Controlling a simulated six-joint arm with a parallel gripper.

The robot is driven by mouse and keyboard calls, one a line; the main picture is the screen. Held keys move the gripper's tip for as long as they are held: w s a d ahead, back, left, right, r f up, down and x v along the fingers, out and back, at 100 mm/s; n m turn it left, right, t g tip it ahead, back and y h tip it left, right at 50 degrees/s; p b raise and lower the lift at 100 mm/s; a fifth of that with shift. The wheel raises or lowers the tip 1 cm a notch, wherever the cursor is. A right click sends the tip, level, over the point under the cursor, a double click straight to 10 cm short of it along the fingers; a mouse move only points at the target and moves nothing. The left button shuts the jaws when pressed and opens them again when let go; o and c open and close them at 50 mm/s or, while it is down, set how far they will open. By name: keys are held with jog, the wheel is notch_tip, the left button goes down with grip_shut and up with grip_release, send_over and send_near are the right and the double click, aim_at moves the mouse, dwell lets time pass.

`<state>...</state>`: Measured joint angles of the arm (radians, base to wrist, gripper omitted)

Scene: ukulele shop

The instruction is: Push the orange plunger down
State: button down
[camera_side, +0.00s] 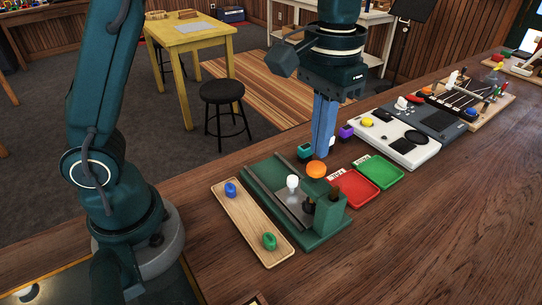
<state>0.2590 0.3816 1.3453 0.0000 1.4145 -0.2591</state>
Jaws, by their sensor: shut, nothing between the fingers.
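The orange plunger (316,169) is a round orange knob at the back right of a green fixture (317,236) on the wooden table. My gripper (321,156) points straight down with its blue fingers together and nothing between them. Its fingertips are right at the knob in the picture, above or just behind it. I cannot tell whether they touch it.
A wooden tray (243,219) with a blue and a green piece lies left of the fixture. Red (354,188) and green (381,170) trays lie to its right. A white-and-grey device (395,139) stands farther back. The table's right front is clear.

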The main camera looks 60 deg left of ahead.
jog(key=shift+r, duration=2.2)
jog(key=s+a+r+n+t, duration=0.1)
jog(key=s+a+r+t, duration=0.3)
jog(key=s, duration=0.3)
jog(key=s+a+f, duration=0.1)
jog(key=s+f, duration=0.1)
jog(key=f, duration=0.2)
jog(key=s+a+f+m+t, duration=0.1)
jog(key=s+a+f, duration=0.1)
jog(key=s+f, duration=0.1)
jog(key=shift+a+f+t, duration=0.3)
jog(key=shift+f, duration=0.35)
